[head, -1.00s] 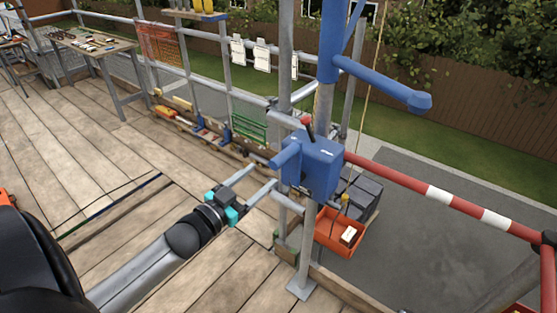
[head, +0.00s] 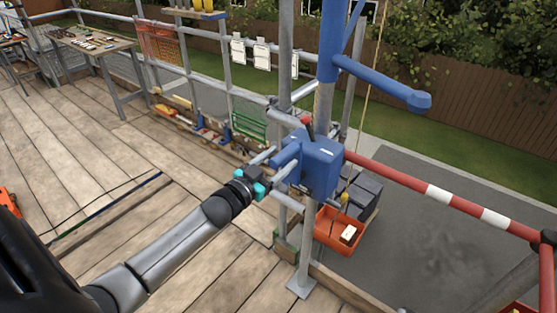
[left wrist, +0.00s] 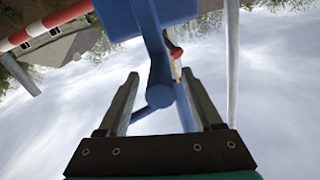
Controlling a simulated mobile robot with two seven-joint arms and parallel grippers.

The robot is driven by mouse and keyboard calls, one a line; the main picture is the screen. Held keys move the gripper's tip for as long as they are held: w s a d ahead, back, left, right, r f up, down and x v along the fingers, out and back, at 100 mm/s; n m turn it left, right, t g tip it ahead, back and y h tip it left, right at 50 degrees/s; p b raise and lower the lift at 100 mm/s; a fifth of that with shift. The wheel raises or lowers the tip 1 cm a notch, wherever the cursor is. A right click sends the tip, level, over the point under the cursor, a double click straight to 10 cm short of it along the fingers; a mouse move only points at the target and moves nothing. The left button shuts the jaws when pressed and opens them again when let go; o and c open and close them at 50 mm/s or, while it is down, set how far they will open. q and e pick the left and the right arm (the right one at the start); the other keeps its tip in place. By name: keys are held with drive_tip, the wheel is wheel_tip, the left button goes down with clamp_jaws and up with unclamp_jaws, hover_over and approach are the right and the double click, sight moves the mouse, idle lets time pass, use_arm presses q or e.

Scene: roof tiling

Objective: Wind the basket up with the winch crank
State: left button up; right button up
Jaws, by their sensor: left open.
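The blue winch (head: 322,168) is fixed to a grey upright pole at the platform edge. A blue cylindrical part (head: 287,153) sticks out of it towards my left gripper (head: 282,163). The open fingers reach to either side of that part, with no grip on it. In the left wrist view, the blue crank part (left wrist: 160,94) lies between the open fingers (left wrist: 160,78), and a red knob (left wrist: 176,52) shows beyond. The orange basket (head: 325,238) hangs low beside the pole with a pale item in it. My right gripper is not in view.
A blue hoist arm (head: 385,85) juts out above the winch, with a rope (head: 367,100) hanging down. A red and white rail (head: 430,190) runs to the right. Grey blocks (head: 364,192) stand behind the basket. The wooden deck (head: 90,140) at left is mostly clear.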

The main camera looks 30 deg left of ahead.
use_arm(q)
drive_tip(key=shift+c, duration=0.4)
clamp_jaws()
idle(0.9)
